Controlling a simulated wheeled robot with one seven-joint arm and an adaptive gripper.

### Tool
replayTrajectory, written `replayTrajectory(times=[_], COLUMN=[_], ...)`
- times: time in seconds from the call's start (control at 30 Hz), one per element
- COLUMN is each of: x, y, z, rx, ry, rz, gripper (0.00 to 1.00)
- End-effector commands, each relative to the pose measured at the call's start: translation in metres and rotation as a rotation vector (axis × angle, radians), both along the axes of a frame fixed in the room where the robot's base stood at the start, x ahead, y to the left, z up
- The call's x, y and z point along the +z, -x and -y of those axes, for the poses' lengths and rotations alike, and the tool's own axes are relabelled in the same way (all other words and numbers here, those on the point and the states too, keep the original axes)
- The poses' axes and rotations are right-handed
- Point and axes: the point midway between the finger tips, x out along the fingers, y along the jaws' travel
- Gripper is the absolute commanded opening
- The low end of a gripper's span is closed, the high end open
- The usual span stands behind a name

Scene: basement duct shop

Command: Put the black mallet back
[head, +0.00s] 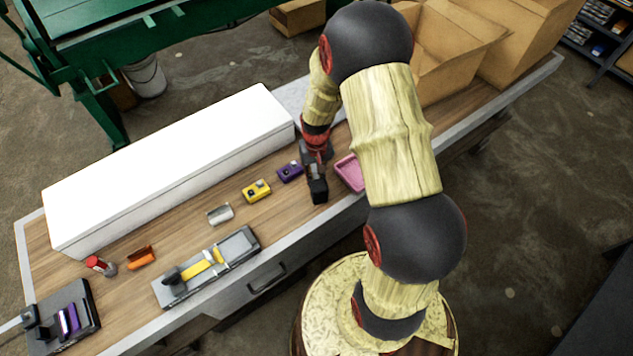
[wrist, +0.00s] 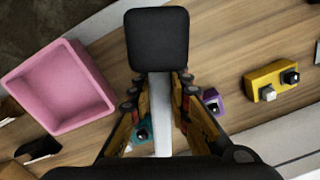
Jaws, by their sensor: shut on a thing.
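My gripper (head: 316,168) is above the right half of the wooden bench, its fingers shut on the black mallet (head: 318,190). In the wrist view the black mallet's blocky head (wrist: 157,40) sits beyond the fingertips, and its pale grey handle (wrist: 162,110) runs back between the two fingers (wrist: 160,90). In the head view the handle is mostly hidden by my gripper. The mallet is close to the pink tray (head: 350,173), just left of it in the head view. I cannot tell whether the mallet touches the bench.
A long white box (head: 170,165) lines the bench's back. Purple (head: 290,173), yellow (head: 257,190), silver (head: 220,213) and orange (head: 141,258) parts lie before it. A grey fixture (head: 240,247) with a yellow strip and a dark fixture (head: 75,300) stand left. Cardboard boxes (head: 450,50) stand right.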

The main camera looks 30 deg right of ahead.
Motion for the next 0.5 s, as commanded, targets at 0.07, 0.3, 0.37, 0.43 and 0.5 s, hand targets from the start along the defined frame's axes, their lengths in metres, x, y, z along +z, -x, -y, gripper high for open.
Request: replayTrajectory(times=[0.07,0.3,0.37,0.43,0.5], x=[-0.008,-0.038,-0.038,-0.037,-0.037], y=[-0.002,-0.002,-0.003,-0.003,-0.003], z=[0.005,0.005,0.005,0.005,0.005], rx=[-0.003,-0.001,-0.001,-0.001,-0.001], ry=[-0.001,0.000,0.000,0.000,0.000], rz=[-0.002,-0.001,0.001,0.001,0.000], gripper=[0.00,0.00,0.00,0.00,0.00])
